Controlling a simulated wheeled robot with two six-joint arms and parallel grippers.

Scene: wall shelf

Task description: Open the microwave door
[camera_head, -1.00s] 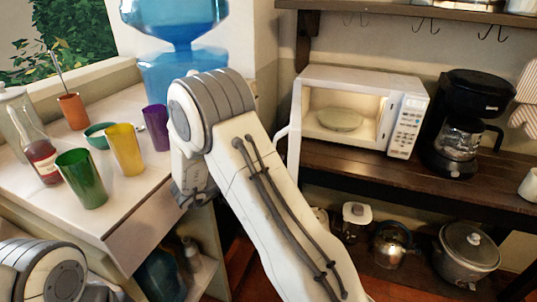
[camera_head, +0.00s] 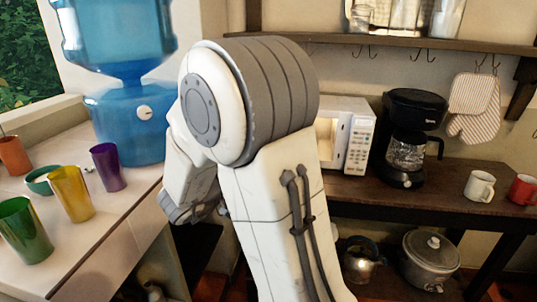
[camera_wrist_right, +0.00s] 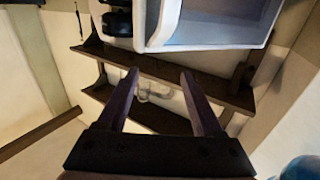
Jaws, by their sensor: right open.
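The white microwave (camera_head: 358,135) stands on the dark wooden shelf, with its left part hidden behind my right arm in the head view. A strip of its lit interior shows beside the control panel, so the front is uncovered there; the door itself is hidden. In the right wrist view the microwave (camera_wrist_right: 163,22) is at the top with its pale cavity exposed; I cannot make out the door for certain. My right gripper (camera_wrist_right: 160,78) is open and empty, its two fingers apart below the microwave in that picture. My left gripper is not in view.
A black coffee maker (camera_head: 408,135) stands right of the microwave, then a white mug (camera_head: 480,186) and a red mug (camera_head: 522,190). A blue water dispenser (camera_head: 125,110) and several coloured cups stand on the left counter. A pot (camera_head: 430,258) and kettle (camera_head: 360,262) sit below.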

